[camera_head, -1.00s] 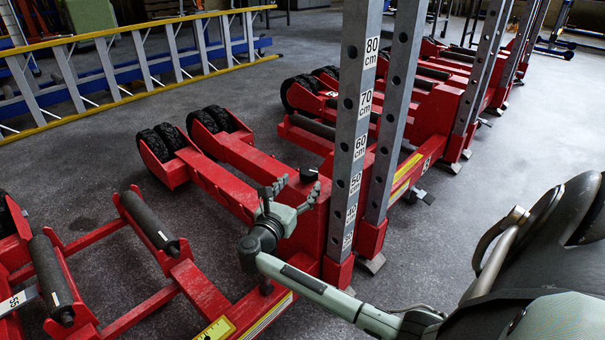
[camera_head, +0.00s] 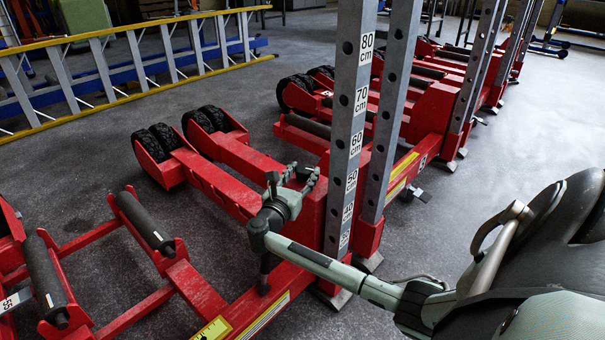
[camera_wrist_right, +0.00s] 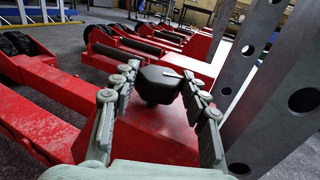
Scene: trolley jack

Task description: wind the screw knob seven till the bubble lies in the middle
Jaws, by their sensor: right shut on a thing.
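A black screw knob (camera_wrist_right: 158,85) stands on top of a red steel jack body, in front of my right wrist camera. My right gripper (camera_wrist_right: 160,88) is shut on it, with one jointed finger on each side. I cannot read any number on the knob. In the head view my right gripper (camera_head: 296,178) is beside the tall grey post, and its fingers hide the knob. A yellow plate (camera_head: 213,331) with dark marks sits on the red frame at the bottom edge, partly cut off. I cannot make out a bubble. My left gripper is out of view.
Grey perforated posts (camera_head: 350,130) with height labels rise close to the right of my gripper. More red jacks (camera_head: 430,110) stand behind. Black rollers (camera_head: 145,220) lie at the left.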

